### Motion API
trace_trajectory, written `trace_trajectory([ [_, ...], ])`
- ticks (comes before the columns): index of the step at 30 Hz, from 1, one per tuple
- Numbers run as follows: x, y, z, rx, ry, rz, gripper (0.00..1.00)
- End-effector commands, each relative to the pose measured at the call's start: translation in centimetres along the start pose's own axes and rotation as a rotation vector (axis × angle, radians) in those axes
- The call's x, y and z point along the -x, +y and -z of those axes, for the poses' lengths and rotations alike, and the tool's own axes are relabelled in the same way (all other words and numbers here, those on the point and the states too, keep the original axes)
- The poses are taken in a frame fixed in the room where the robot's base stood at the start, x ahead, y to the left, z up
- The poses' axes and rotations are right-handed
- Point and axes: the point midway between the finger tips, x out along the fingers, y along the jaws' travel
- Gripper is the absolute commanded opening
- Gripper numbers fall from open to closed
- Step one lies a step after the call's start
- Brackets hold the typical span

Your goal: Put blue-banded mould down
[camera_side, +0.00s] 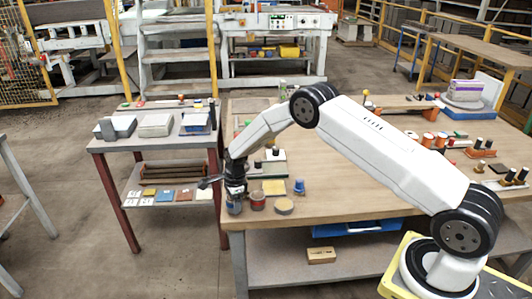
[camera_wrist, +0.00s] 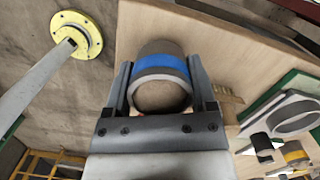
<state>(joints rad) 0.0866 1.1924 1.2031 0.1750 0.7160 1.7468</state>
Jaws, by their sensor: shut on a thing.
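The blue-banded mould (camera_wrist: 161,72) is a short grey-brown cylinder with a bright blue band. In the wrist view it sits between the two fingers of my gripper (camera_wrist: 160,88), which touch its sides. In the side view my gripper (camera_side: 235,192) points down at the near left corner of the workbench (camera_side: 350,200), with the mould (camera_side: 234,208) under it. I cannot tell whether the mould's bottom touches the bench top or hangs just above it. The fingers hide part of its sides.
A red-banded mould (camera_side: 258,202) stands close to the right of the held one. A tan disc (camera_side: 284,206), a blue cup-like piece (camera_side: 299,187) and a yellow pad (camera_side: 274,187) lie nearby. The bench edge is close at left. Bare wood lies further right.

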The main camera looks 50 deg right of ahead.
Motion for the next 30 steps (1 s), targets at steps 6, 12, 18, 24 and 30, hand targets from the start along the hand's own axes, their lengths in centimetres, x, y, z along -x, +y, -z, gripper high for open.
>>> trace_trajectory([
  [6,2.4,0.2,-0.2,0.001,-0.001,0.001,0.00],
  [12,4.2,1.6,0.1,0.000,-0.001,0.002,0.00],
  [18,6.6,3.4,0.5,0.000,-0.001,0.003,0.00],
  [24,8.6,5.4,1.0,0.000,-0.001,0.001,0.00],
  [30,9.8,7.9,1.8,0.000,-0.001,0.001,0.00],
])
